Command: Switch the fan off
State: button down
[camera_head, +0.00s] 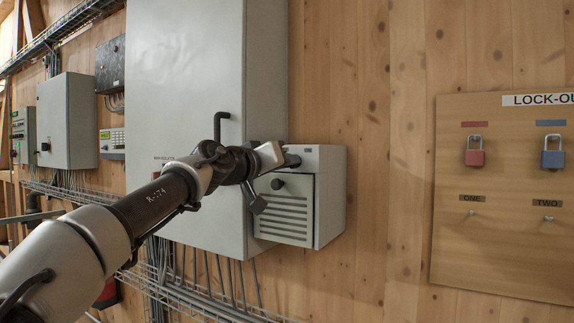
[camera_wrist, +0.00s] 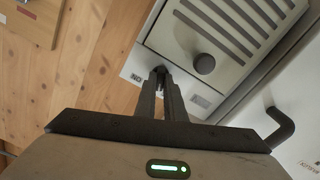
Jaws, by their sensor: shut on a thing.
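The fan unit (camera_head: 331,200) is a small pale box with a slatted front, mounted on the wall beside the tall grey cabinet. It fills the upper right of the wrist view (camera_wrist: 240,60), turned about. A dark round knob (camera_wrist: 204,64) on its front stands apart from my fingers. My gripper (camera_wrist: 162,76) is at the plain strip above the slatted panel, its fingers shut on a small dark switch (camera_wrist: 160,69), mostly hidden between the tips. An upside-down ON label (camera_wrist: 136,78) sits left of the fingers and another label, hard to read, sits right.
The tall grey cabinet (camera_head: 190,80) with a black handle (camera_head: 220,122) is directly left of the fan unit. A lock-out board (camera_head: 500,250) with padlocks hangs at the right. Cables and wire trays run below the cabinet. The wooden wall between is bare.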

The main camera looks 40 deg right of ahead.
jog(key=shift+n, duration=1.1)
jog(key=c, duration=1.8)
grip_release()
jog(key=shift+c, duration=0.2)
jog(key=shift+a, duration=0.1)
jog(key=b+v, duration=0.1)
jog(key=v, duration=1.6)
jog(key=shift+b, duration=0.35)
jog(key=shift+a, duration=0.1)
